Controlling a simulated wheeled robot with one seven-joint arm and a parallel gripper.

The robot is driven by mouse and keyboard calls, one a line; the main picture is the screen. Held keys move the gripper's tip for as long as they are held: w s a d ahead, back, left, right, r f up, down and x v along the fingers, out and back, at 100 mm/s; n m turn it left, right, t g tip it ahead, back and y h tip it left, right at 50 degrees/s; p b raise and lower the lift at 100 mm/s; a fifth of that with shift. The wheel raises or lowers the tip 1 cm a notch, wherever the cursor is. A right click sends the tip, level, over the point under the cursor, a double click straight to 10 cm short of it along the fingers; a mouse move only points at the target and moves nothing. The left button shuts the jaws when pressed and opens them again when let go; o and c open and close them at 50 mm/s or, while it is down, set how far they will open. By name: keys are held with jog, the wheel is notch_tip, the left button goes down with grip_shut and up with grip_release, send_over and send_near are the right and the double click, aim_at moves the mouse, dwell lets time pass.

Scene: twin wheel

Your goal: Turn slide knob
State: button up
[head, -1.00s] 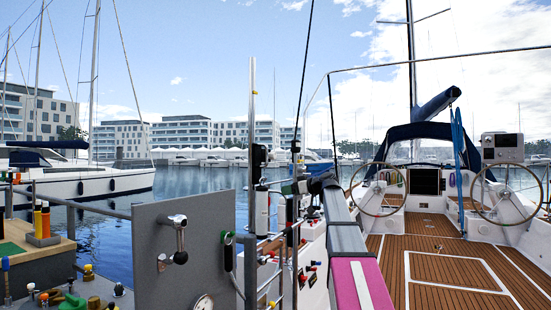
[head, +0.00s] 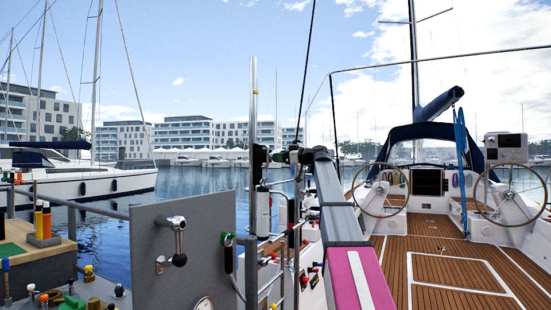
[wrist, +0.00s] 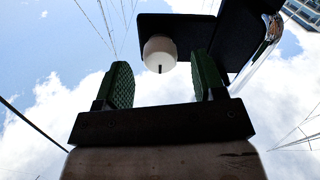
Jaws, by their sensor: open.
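A round white knob (wrist: 160,54) with a short dark mark on it shows in the wrist view, on the underside of a dark flat plate (wrist: 183,30). I take it for the slide knob. My gripper (wrist: 163,72) is open, with a green ridged pad on each finger. In this view the knob appears between the two fingertips, nearer the right one. I see no finger touching it, and how far ahead it is I cannot tell. In the head view my fingers and the knob are too small to make out clearly.
A grey panel (head: 207,255) with a chrome lever (head: 176,240) stands left of my arm. A silver upright pole (head: 253,120) and railings stand near the arm's end. A workbench (head: 40,268) with bottles is at far left. The wooden boat deck (head: 445,265) at right is largely clear.

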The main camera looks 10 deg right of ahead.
jog(key=shift+x, duration=1.35)
jog(key=c, duration=0.9)
